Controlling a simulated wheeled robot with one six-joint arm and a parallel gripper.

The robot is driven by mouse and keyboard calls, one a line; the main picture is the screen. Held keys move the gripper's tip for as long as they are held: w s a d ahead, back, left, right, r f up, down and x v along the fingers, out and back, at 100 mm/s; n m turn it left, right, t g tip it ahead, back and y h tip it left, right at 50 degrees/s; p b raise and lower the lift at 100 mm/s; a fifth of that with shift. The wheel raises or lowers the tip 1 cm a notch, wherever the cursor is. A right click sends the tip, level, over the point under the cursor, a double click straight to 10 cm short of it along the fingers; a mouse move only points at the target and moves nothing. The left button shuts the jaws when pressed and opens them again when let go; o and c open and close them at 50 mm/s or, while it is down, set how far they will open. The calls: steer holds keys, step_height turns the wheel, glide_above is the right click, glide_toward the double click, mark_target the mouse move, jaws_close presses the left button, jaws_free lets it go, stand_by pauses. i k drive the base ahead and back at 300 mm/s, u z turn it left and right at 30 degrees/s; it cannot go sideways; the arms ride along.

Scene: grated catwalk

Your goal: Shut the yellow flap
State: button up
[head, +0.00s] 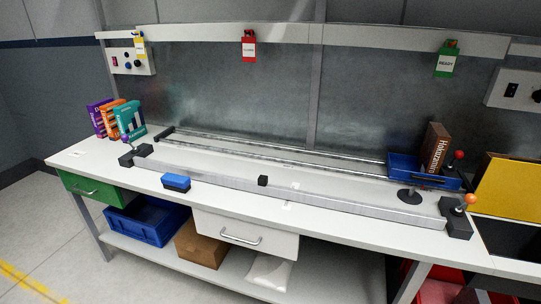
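The yellow flap (508,190) is at the right edge of the head view, partly cut off by the frame. It stands raised and tilted at the back of a dark opening (505,238) at the right end of the workbench. My gripper is not in view, and no part of my arm can be made out.
The white workbench (330,217) carries a long metal rail with black end blocks, the right one near an orange-knobbed lever (470,199). A blue tray (405,167) holds a brown book (435,147). Books stand at left. A white drawer (240,235) is below. Floor at left is clear.

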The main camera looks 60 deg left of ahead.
mark_target(511, 188)
steer(key=u, duration=1.4)
steer(key=k, duration=0.4)
steer(key=z, duration=1.25)
steer(key=i, duration=0.95)
steer(key=u, duration=1)
steer(key=i, duration=0.55)
steer(key=u, duration=0.55)
